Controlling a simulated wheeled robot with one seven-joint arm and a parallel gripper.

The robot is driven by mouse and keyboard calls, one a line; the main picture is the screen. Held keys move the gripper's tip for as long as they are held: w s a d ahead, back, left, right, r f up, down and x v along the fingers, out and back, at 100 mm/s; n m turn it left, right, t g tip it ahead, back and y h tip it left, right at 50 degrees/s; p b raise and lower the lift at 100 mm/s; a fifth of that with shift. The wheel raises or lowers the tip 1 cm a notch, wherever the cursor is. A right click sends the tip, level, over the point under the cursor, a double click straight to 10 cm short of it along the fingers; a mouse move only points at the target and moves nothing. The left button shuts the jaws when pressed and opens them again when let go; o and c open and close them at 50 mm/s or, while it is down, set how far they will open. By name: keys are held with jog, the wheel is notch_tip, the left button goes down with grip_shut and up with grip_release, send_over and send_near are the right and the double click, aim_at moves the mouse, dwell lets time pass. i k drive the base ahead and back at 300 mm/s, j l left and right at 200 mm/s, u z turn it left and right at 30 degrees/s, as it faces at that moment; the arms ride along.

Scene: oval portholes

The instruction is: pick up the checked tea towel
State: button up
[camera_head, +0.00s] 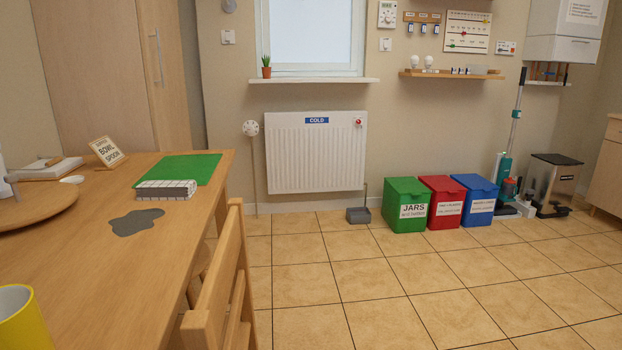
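The checked tea towel (166,190) is a small folded bundle with a black-and-white grid. It lies on the wooden table (95,268), at the near left corner of a flat green mat (192,170), partly over the mat's edge. My gripper is not in view, so I cannot see its distance from the towel or whether it is open.
A dark grey flat patch (136,222) lies in front of the towel. A round wooden board (40,207), a small sign (108,151) and a yellow cup (18,318) are also on the table. A wooden chair (217,290) stands against its right side. Tiled floor is free to the right.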

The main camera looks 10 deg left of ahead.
aim_at(149, 189)
jog(key=u, duration=1.4)
